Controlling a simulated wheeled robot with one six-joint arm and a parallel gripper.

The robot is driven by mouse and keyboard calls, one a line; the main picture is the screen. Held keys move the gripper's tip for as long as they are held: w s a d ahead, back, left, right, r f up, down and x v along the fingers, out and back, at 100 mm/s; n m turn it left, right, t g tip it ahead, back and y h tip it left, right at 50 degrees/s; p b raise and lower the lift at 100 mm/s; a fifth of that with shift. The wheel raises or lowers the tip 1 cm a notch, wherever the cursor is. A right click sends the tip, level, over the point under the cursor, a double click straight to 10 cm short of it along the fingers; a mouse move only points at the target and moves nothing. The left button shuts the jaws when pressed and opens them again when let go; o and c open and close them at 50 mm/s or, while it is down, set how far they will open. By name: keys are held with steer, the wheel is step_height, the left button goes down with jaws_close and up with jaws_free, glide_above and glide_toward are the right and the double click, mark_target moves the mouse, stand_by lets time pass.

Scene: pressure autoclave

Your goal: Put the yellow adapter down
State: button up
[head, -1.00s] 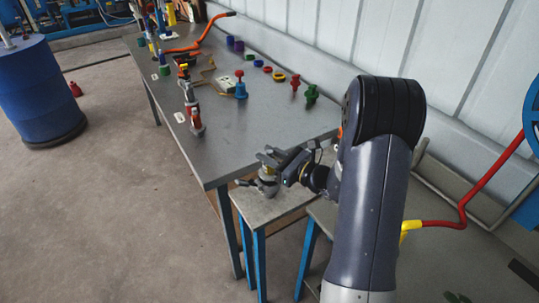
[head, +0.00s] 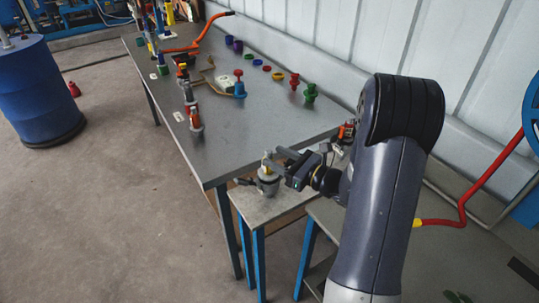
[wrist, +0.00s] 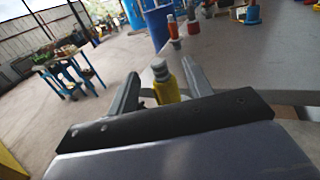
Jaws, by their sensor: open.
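The yellow adapter (head: 267,169) stands upright at a small grey and white round piece (head: 269,186) on the small side table. Whether it sits in that piece or on it, I cannot tell. In the wrist view the adapter (wrist: 166,91) is yellow with a grey top, and it stands between my two fingers with gaps visible near it. My gripper (head: 272,159) is open around or just beside the adapter. The adapter's lower part is hidden by my gripper body in the wrist view.
The small side table (head: 285,204) has a little bare top around the piece. The large grey table (head: 230,148) stands behind it, holding a blue fitting (head: 239,88), green fitting (head: 310,93) and red-grey fitting (head: 195,118). A blue drum (head: 38,95) stands far left.

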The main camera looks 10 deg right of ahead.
mark_target(271, 156)
steer(key=v, duration=0.8)
steer(key=shift+s+d+b, duration=0.2)
steer(key=shift+s+b, duration=0.1)
steer(key=shift+b, duration=0.15)
steer(key=x, duration=0.8)
steer(key=f+p+x, duration=0.1)
steer(key=x, duration=0.3)
steer(key=shift+w, duration=0.1)
steer(key=shift+r, duration=0.4)
